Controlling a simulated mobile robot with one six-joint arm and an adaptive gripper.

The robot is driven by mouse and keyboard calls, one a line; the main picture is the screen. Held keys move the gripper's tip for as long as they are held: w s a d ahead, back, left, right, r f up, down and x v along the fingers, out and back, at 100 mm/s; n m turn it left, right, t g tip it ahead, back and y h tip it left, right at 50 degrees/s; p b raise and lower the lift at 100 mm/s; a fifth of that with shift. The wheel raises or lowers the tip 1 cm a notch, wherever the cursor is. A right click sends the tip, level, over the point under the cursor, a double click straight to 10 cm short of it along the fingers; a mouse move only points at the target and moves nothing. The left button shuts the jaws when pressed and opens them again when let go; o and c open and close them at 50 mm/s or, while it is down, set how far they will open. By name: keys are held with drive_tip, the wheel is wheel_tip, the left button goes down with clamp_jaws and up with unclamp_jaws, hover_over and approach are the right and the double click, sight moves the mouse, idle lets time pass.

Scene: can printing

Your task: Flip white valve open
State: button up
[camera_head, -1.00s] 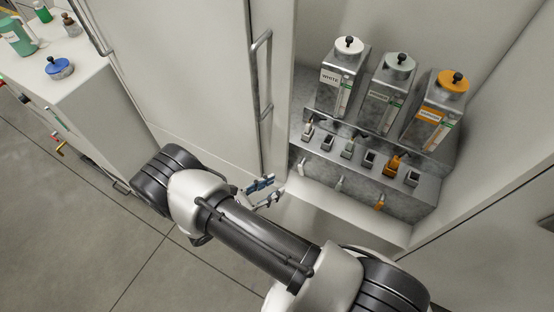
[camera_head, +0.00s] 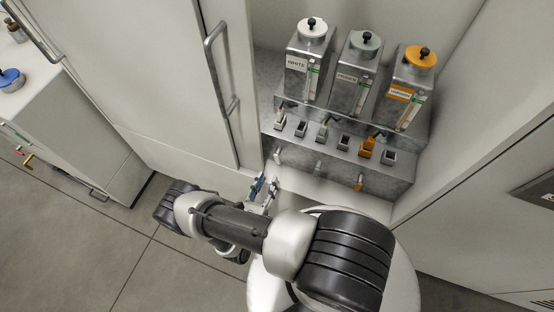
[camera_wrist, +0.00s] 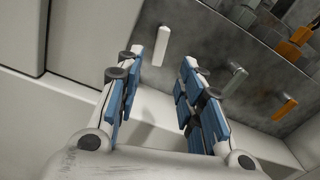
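The metal dispenser (camera_head: 400,176) stands in a cabinet recess. Its left canister (camera_head: 309,58) has a white lid and a WHITE label. Below that canister, a pale valve lever (camera_head: 281,122) sits on the ledge; its exact position is too small to tell. A white spout (camera_head: 278,155) sticks out of the front face beneath it. My gripper (camera_head: 265,189) is below and slightly left of this spout, apart from it. In the wrist view my gripper (camera_wrist: 162,72) is open and empty, with the white spout (camera_wrist: 162,46) beyond the fingertips. The white lever is not visible there.
Grey-lidded (camera_head: 357,72) and orange-lidded (camera_head: 411,85) canisters stand to the right. A grey spout (camera_head: 319,167) and an orange spout (camera_head: 359,183) project from the front face. A cabinet door with a metal handle (camera_head: 217,75) is close on the left.

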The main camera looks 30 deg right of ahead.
sight(277, 161)
drive_tip(key=b+x, duration=0.1)
drive_tip(key=x, duration=0.9)
drive_tip(key=shift+w+d, duration=0.15)
clamp_jaws()
